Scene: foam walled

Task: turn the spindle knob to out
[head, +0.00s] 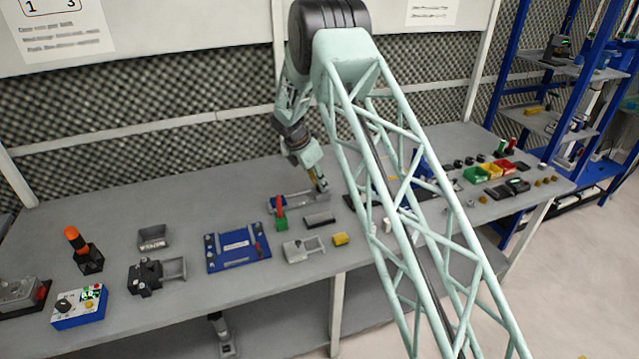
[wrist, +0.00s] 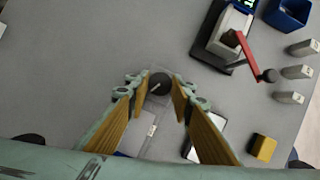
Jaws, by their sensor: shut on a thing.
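The spindle knob (wrist: 160,84) is a dark round knob with a pale line across its top, on a light plate of a grey device. The line runs slantwise, from lower left to upper right in the wrist view. My gripper (wrist: 159,92) has one yellow-padded finger on each side of the knob and is shut on it. In the head view my gripper (head: 320,182) reaches down to the right end of the long grey device (head: 298,199). The knob itself is mostly hidden there. I cannot read any position label by the knob.
In the wrist view a device with a red lever (wrist: 243,48) stands to the upper right, near a blue bin (wrist: 288,13). A yellow block (wrist: 262,148) lies at lower right. In the head view a blue fixture plate (head: 237,247) lies left of the gripper.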

